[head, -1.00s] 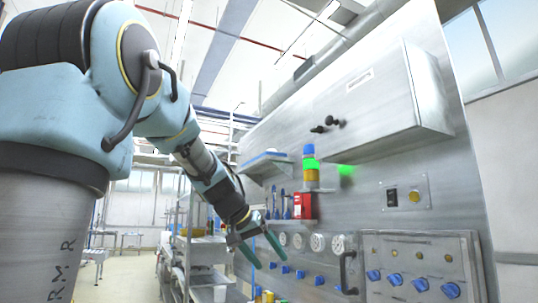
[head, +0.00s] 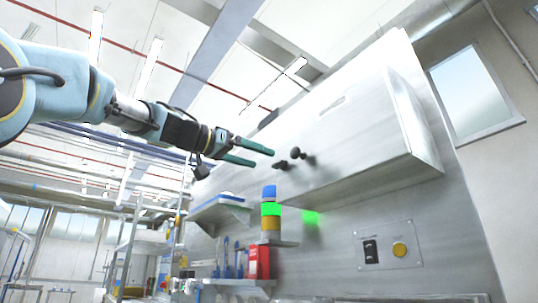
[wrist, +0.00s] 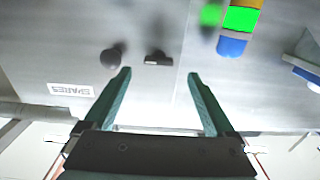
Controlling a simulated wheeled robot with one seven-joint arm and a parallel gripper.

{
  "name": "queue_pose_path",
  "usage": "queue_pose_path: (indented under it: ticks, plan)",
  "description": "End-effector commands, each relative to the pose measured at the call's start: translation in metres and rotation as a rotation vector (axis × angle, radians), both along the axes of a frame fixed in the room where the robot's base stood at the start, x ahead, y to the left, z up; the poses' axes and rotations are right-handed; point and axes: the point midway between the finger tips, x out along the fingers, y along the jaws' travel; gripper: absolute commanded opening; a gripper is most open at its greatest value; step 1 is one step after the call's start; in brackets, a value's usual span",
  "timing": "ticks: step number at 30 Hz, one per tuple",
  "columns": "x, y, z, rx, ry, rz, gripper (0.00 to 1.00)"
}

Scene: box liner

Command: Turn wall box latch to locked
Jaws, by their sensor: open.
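The wall box (head: 350,135) is a large grey metal cabinet high on the panel. Two dark fittings stick out near its left edge: a round knob (head: 296,153) and a small bar-like latch (head: 281,165). In the wrist view the knob (wrist: 110,58) is at left and the latch (wrist: 158,58) lies across the picture, left to right. My gripper (head: 264,157) is open and empty, its green fingers pointing at the box just left of the latch. In the wrist view my gripper (wrist: 158,82) has the latch ahead, between and beyond the fingertips, apart from them.
A signal light (head: 270,209), blue on top with a lit green band, stands below the latch. A shelf (head: 220,212), a red box (head: 258,262) and a switch plate (head: 388,246) are lower on the panel. A "SPARES" label (wrist: 70,90) is on the box.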

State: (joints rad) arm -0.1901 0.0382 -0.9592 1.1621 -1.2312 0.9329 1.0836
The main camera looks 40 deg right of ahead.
Motion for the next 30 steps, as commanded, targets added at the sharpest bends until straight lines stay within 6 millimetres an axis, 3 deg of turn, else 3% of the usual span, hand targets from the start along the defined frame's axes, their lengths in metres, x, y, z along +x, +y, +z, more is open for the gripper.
queue_pose_path:
  ticks: [1, 9, 22, 30]
  plan:
    - [-0.001, -0.009, 0.007, 0.000, 0.005, -0.005, 0.90]
    - [-0.002, -0.043, 0.004, 0.000, 0.003, -0.002, 0.90]
    - [-0.003, -0.052, 0.000, 0.000, 0.001, 0.001, 0.90]
    - [-0.003, -0.051, 0.000, 0.000, 0.001, 0.001, 0.62]
